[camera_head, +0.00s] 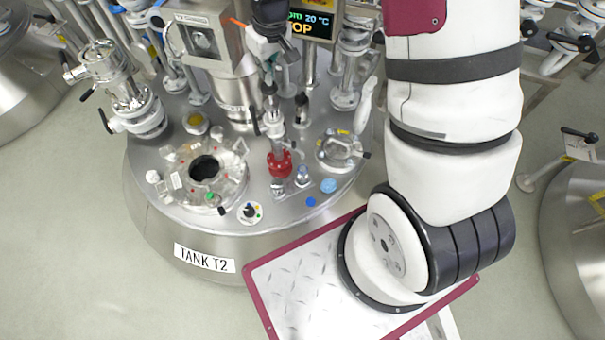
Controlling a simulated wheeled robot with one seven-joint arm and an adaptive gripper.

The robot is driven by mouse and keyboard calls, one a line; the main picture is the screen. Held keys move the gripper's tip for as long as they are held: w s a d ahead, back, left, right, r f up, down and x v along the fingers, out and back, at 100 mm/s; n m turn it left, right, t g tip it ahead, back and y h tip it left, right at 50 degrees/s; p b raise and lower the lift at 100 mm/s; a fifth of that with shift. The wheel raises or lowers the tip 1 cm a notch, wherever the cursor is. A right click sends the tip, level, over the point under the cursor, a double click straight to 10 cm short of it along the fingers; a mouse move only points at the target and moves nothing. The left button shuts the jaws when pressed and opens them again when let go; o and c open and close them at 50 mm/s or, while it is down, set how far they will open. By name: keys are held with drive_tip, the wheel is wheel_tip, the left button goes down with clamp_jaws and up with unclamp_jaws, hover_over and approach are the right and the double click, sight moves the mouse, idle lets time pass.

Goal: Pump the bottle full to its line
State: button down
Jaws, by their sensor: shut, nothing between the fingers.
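My gripper (268,72) points down over the middle of the tank lid, at the top centre of the view. Its fingers look close together, with nothing seen between them. Just below them stands a slim metal fitting (271,110); I cannot tell whether the fingertips touch it. A red collared fitting (280,163) sits on the lid below that and may be part of the pump. I cannot pick out the bottle or its fill line with certainty among the small fittings.
The steel tank (170,222) carries a label, TANK T2. Its lid holds a round open port (204,168), a sight glass (340,150), a valve (138,110) and a boxed instrument (200,40). A display (311,24) stands behind. A maroon-edged plate (300,285) lies in front.

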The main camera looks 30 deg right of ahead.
sight(270, 89)
drive_tip(key=shift+f, duration=0.1)
drive_tip(key=shift+f+b, duration=1.55)
drive_tip(key=shift+f, duration=1.2)
drive_tip(key=shift+r, duration=0.15)
drive_tip(key=shift+r+p, duration=1.7)
drive_tip(key=shift+r, duration=1)
drive_tip(key=shift+f, duration=0.15)
drive_tip(key=shift+f+b, duration=1.55)
drive_tip(key=shift+f, duration=1.2)
drive_tip(key=shift+r+p, duration=1.75)
drive_tip(key=shift+r, duration=1.15)
